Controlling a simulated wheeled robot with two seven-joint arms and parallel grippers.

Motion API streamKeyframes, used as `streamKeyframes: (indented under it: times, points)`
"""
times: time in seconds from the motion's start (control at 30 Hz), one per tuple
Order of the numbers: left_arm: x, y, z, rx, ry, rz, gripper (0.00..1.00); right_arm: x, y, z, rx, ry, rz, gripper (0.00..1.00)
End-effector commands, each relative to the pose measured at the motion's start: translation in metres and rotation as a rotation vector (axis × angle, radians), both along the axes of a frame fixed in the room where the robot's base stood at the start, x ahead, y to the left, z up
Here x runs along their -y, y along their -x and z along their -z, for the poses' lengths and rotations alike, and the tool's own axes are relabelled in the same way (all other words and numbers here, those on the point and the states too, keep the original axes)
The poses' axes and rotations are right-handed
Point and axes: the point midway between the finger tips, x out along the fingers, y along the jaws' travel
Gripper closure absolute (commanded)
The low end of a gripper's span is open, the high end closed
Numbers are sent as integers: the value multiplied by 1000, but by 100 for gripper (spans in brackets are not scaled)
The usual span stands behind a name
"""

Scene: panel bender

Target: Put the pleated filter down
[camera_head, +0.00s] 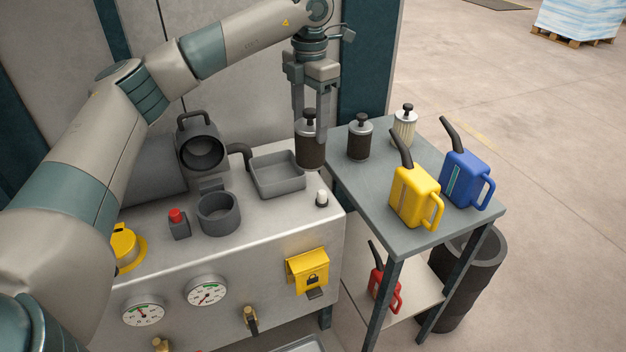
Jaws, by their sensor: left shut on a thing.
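My left gripper (311,130) points down and is shut on a filter (310,154) with a grey top, a black knob and a dark brown body. The held filter is upright and seems to hang above the bench, by the right end of the grey tray; its exact height is hard to tell. A similar dark filter (359,142) stands on the side table (365,184). A pale filter with visible pleats (404,130) stands behind it, partly hidden by the yellow can's spout. I cannot make out pleats on the held one. My right gripper is out of view.
The metal bench (265,222) holds a grey tray (278,174), a grey cup (219,214), a red-topped button (178,222) and a small white-topped part (322,198). A yellow can (413,194) and a blue can (464,178) crowd the table's right side; its front left is bare.

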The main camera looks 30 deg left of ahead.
Motion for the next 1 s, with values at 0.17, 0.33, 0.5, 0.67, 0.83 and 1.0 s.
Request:
streamKeyframes:
  times: [0.17, 0.33, 0.5, 0.67, 0.83, 1.0]
  points:
    - [-2, 0, -1, 1, 0, -6, 88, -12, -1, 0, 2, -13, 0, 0]
    - [-2, 0, -1, 1, 0, -5, 88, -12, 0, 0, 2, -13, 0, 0]
    - [-7, -1, 2, -1, 0, -5, 88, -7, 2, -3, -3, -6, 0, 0]
    - [-22, -4, 10, -2, 0, -8, 88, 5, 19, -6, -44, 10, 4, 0]
    - [-53, -10, 26, -3, 0, -9, 88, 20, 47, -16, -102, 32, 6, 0]
    - [-84, -18, 45, -3, 0, -9, 88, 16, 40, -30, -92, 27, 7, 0]
